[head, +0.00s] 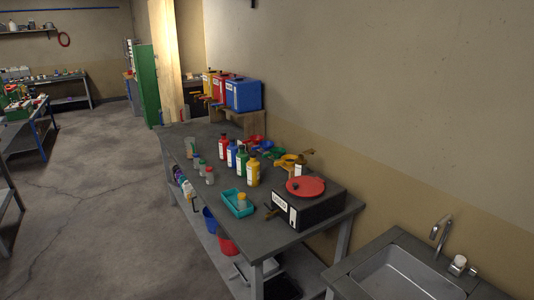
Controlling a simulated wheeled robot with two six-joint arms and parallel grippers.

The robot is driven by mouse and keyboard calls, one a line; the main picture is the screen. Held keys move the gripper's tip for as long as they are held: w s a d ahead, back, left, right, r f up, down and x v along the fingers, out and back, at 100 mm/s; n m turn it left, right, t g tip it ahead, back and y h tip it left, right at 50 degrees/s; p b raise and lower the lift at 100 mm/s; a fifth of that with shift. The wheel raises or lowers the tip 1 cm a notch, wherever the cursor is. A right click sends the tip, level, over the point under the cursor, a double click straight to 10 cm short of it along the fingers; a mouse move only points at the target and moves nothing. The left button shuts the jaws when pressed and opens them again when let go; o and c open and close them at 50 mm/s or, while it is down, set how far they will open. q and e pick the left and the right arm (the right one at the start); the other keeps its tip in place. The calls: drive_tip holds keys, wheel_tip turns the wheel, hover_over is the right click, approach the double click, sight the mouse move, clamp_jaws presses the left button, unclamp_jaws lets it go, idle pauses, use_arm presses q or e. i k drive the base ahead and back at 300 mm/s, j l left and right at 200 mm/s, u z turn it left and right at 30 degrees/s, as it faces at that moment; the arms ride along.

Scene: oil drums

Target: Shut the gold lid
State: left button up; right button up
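I cannot make out a gold lid for certain at this distance. A yellow drum (208,84) stands at the left of a row on a raised stand, mostly hidden behind a red drum (220,88). A blue drum (243,94) stands at the right end of the row. A small jar with a yellow-gold cap (241,199) stands in a teal tray (230,205) on the workbench. A yellow bottle (253,173) stands behind the tray. Neither of my grippers is in view.
The workbench (200,145) runs along the wall. It holds several bottles, coloured funnels (286,161) and a black device with a red round top (305,187). A sink (408,275) stands at right. The floor (90,210) left of the bench is open.

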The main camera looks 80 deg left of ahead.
sight(312, 151)
drive_tip(key=u, duration=2)
